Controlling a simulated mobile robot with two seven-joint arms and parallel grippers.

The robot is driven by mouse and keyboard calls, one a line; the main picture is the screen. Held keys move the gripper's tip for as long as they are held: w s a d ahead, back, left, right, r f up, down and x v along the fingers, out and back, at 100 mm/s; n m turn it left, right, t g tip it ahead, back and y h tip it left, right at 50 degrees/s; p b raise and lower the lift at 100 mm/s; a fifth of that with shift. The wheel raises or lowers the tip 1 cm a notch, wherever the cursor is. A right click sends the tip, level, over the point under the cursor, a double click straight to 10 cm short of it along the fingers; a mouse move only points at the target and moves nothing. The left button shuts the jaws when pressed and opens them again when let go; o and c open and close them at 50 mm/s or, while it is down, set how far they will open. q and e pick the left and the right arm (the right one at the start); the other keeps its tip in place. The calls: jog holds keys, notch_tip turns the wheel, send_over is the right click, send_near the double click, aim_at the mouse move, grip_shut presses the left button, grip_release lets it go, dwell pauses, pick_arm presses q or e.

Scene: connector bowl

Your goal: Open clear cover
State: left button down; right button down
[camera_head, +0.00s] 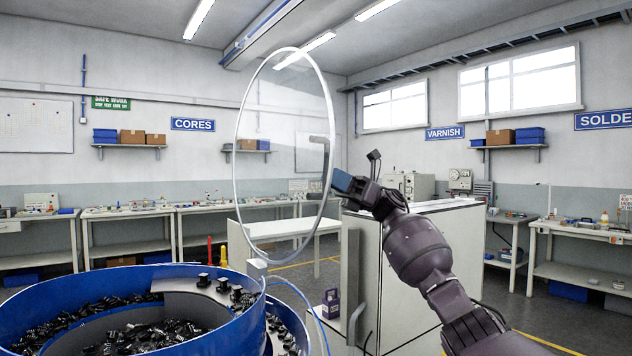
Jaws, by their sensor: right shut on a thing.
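The clear cover (284,130) is a round transparent disc with a pale rim. It stands nearly upright on its hinge (257,268) at the edge of the blue bowl (120,275). The bowl is uncovered and holds many small black connectors. My right gripper (331,172) is at the right side of the cover, at its handle (322,140), and is shut on it. The fingertips are small and partly hidden against the rim. My left gripper is not in view.
A light cabinet (420,270) stands behind my right arm. A thin blue hose (300,292) curves down from the bowl's edge. Workbenches (125,212) line the back wall, and another bench (585,238) stands at the right.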

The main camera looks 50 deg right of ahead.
jog(key=shift+s+d+f+y, duration=0.15)
jog(key=shift+d+f+y, duration=0.2)
jog(key=shift+d, duration=0.35)
jog(key=c, duration=1.1)
grip_release()
